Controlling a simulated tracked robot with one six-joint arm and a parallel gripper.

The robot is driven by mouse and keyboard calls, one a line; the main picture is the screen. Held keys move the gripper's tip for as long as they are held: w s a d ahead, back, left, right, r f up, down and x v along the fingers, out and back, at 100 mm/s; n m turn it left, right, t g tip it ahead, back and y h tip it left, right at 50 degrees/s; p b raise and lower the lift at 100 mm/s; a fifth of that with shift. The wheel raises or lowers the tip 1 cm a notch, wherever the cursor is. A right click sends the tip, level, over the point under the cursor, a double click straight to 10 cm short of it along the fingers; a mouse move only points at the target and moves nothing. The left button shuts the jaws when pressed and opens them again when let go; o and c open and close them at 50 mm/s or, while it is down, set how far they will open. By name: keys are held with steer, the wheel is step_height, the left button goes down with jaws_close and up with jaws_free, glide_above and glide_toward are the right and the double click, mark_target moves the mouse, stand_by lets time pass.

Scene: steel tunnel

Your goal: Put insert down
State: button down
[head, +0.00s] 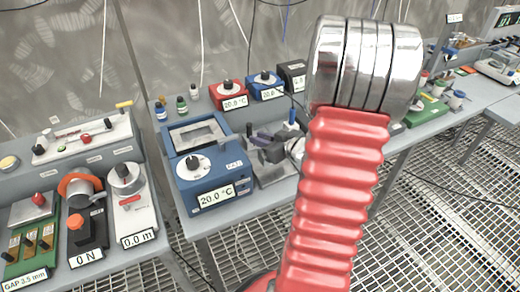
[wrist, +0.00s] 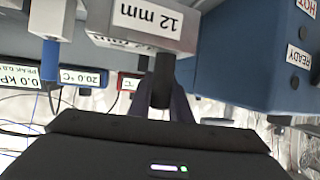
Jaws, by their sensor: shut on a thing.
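In the wrist view, my gripper (wrist: 163,92) is shut on a dark stem below a grey metal block, which I take to be the insert (wrist: 186,36). The block carries a white "12 mm" label. A blue unit (wrist: 235,60) marked "HOT" and "READY" stands to its right in that view. In the head view, a blue heater unit (head: 190,170) reads 20.0 °C and has a rectangular top opening.
Small red (head: 228,95) and blue (head: 265,85) display boxes stand behind the heater, near small bottles (head: 181,104). A left bench holds a force gauge (head: 85,215) and other instruments. Another bench with equipment is at the right. The grated floor (head: 440,215) is open between benches.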

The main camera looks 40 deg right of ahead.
steer(key=shift+f, duration=0.1)
steer(key=shift+f, duration=2.05)
steer(key=shift+f, duration=0.1)
steer(key=c, duration=1.6)
jaws_free()
steer(key=shift+c, duration=0.2)
steer(key=v, duration=1.2)
